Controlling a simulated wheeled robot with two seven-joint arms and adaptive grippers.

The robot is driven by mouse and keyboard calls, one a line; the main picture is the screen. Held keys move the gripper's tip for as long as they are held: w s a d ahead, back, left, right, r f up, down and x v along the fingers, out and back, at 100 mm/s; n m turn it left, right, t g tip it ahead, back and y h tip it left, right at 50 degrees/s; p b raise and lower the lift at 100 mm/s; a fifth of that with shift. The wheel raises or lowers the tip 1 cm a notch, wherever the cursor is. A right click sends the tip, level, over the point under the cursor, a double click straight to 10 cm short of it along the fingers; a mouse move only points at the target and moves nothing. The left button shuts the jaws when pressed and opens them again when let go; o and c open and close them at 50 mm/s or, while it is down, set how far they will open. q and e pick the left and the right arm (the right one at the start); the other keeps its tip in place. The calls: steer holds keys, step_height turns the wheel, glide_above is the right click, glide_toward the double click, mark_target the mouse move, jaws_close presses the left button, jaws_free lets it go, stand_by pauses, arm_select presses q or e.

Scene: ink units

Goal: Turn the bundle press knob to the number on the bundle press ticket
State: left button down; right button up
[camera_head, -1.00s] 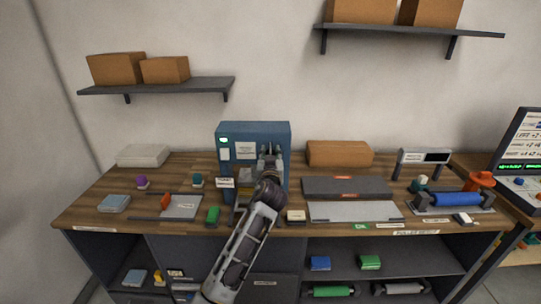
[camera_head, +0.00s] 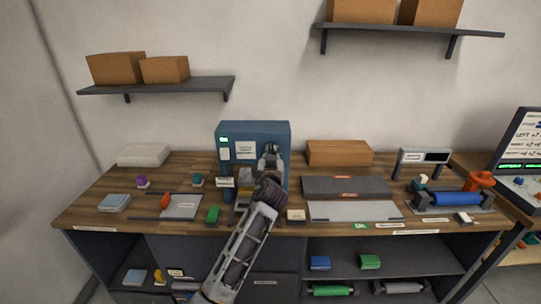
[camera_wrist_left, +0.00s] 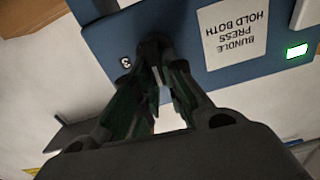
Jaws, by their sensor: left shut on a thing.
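The blue bundle press (camera_head: 252,132) stands at the back of the bench. Its white sign (camera_head: 245,150) shows upside down in the left wrist view (camera_wrist_left: 232,32) and reads "BUNDLE PRESS HOLD BOTH". My left gripper (camera_head: 270,158) is at the right part of the press front. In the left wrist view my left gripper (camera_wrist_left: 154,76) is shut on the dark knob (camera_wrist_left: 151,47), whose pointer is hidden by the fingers. A mark that looks like 3 (camera_wrist_left: 126,62) shows beside it. A small placard (camera_head: 225,182) stands before the press; its text is unreadable. My right gripper is out of view.
A lit green display (camera_wrist_left: 297,51) is on the press face. A dark grey flat unit (camera_head: 346,188) and a blue roller (camera_head: 456,199) lie to the right.

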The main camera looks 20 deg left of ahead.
arm_select(q)
steer(key=m+p, duration=0.1)
steer(key=m, duration=0.4)
steer(key=d+m+p, duration=0.1)
steer(key=m, duration=0.2)
steer(key=shift+w+d+f+p, duration=0.1)
steer(key=shift+w+f+p, duration=0.05)
steer(key=shift+f+p, duration=0.2)
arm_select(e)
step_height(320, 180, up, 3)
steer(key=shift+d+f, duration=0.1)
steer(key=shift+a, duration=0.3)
arm_select(q)
steer(key=c, duration=1.5)
jaws_free()
